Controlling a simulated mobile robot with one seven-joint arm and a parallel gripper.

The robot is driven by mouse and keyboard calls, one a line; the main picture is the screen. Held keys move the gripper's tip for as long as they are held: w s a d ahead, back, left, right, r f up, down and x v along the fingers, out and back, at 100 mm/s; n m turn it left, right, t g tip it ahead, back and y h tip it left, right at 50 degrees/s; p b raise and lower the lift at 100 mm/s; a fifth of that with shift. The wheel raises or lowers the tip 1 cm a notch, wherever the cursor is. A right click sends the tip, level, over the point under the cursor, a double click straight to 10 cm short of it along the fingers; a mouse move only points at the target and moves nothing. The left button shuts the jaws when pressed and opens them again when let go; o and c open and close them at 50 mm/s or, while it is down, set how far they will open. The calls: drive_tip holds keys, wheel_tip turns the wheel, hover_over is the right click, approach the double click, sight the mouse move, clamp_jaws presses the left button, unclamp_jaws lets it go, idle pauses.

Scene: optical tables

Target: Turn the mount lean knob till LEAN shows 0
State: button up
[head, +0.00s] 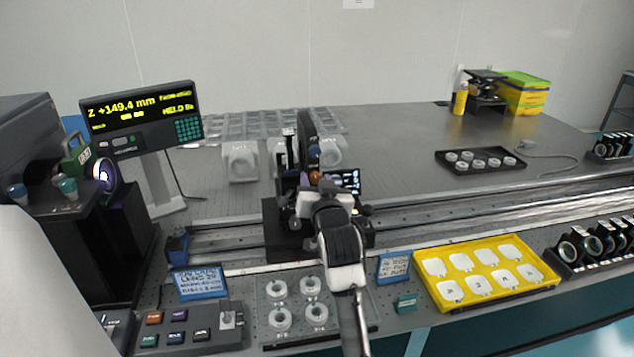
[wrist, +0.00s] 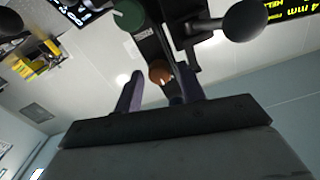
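The mount (head: 308,130) stands on a dark carriage on the rail at the middle of the head view. In the head view my gripper (head: 318,187) partly hides the mount's front. No LEAN value is legible on the small screen (head: 349,181).
A large display (head: 142,117) at left reads Z +149.4 mm. In the wrist view, a green knob (wrist: 127,15) and a black ball (wrist: 245,18) sit close by. A yellow tray (head: 431,283) and small signs line the front.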

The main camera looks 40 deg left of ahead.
drive_tip(key=c, duration=0.8)
drive_tip(key=shift+n, duration=0.4)
drive_tip(key=n+b, duration=0.2)
drive_tip(key=n, duration=0.2)
drive_tip(key=shift+f+n+b, duration=0.1)
drive_tip(key=shift+n+b, duration=0.25)
drive_tip(key=shift+n, duration=0.05)
drive_tip(key=n+b, duration=0.2)
drive_tip(key=n, duration=0.4)
drive_tip(key=shift+b, duration=0.3)
drive_tip(key=o, duration=1)
